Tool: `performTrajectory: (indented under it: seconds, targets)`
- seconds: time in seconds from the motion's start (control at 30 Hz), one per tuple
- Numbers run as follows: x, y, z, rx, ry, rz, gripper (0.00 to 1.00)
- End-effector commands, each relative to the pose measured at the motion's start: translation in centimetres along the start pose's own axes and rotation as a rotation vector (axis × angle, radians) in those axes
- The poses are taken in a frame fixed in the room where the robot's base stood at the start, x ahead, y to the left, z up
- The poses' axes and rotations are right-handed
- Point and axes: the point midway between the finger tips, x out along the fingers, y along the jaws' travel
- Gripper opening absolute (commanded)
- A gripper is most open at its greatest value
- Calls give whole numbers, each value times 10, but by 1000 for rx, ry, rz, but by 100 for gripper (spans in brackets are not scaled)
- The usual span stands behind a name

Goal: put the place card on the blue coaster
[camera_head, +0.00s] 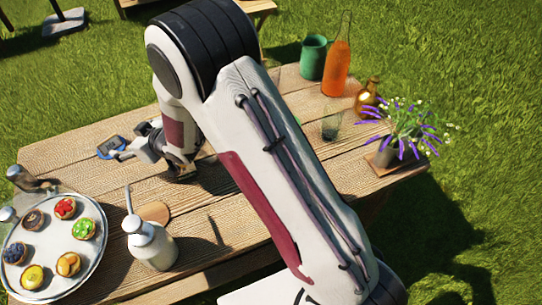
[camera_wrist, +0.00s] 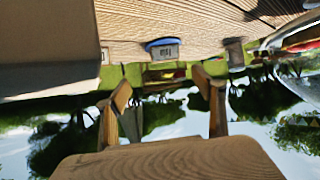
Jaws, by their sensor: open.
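The blue coaster (camera_head: 104,152) lies on the wooden table at the left, just beyond the end of my arm. In the wrist view, which is upside down, the coaster (camera_wrist: 151,43) shows as a blue edge. A small grey place card (camera_wrist: 166,52) with dark marks appears to be on it. In the head view a small grey-blue patch shows there, too small to read. My gripper (camera_wrist: 163,80) is open, with its two fingers apart and nothing seen between them. The card and coaster appear ahead of the fingertips, not touching them. My arm hides part of the gripper in the head view.
A green cup (camera_head: 313,57), an orange bottle (camera_head: 337,68), a glass (camera_head: 331,127) and a flower pot (camera_head: 386,154) stand right.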

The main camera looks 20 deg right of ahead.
Motion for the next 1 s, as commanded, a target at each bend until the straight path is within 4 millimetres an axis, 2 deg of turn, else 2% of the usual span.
performTrajectory:
  seconds: [0.27, 0.53, 0.8, 1.0]
  targets:
    - [-43, 35, -26, 13, -49, 90, 69]
    - [-102, 69, -46, 42, -117, 189, 69]
    - [-168, 92, -54, 88, -187, 274, 69]
    - [-218, 102, -54, 127, -238, 328, 69]
